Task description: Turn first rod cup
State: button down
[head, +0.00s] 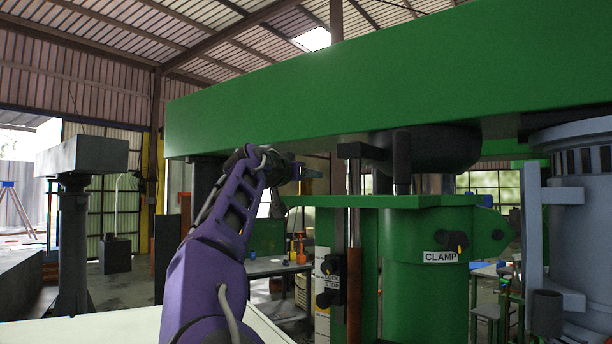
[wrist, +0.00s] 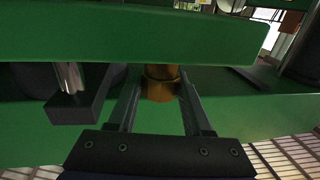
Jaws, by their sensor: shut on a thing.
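The rod cup, a brass-coloured cylinder with a dark ring (wrist: 161,86), shows in the middle of the wrist view. My gripper (wrist: 160,78) has one finger on each side of it and is shut on it. The cup sits at the green part of the machine, and its far end is partly hidden by a green bar. In the head view my purple arm reaches up to just under the big green beam (head: 400,75), with my gripper (head: 300,172) at the left of the machine. I cannot make out the cup there.
A dark block with a silver rod (wrist: 78,95) stands left of my fingers in the wrist view. In the head view the green clamp housing (head: 425,290) and an upright silver rod (head: 354,215) stand to the right. The green beam closely overhangs my gripper.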

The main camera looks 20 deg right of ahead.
jog(key=shift+m+g+h, duration=0.6)
jog(key=shift+g, duration=0.2)
jog(key=shift+c, duration=1.6)
grip_release()
jog(key=shift+s+a+f+b, duration=0.1)
jog(key=shift+s+a+b, duration=0.15)
jog(key=shift+a+b, duration=0.15)
jog(key=b+v, duration=0.5)
jog(key=v, duration=1.1)
jog(key=shift+s, duration=0.25)
jog(key=shift+a, duration=0.15)
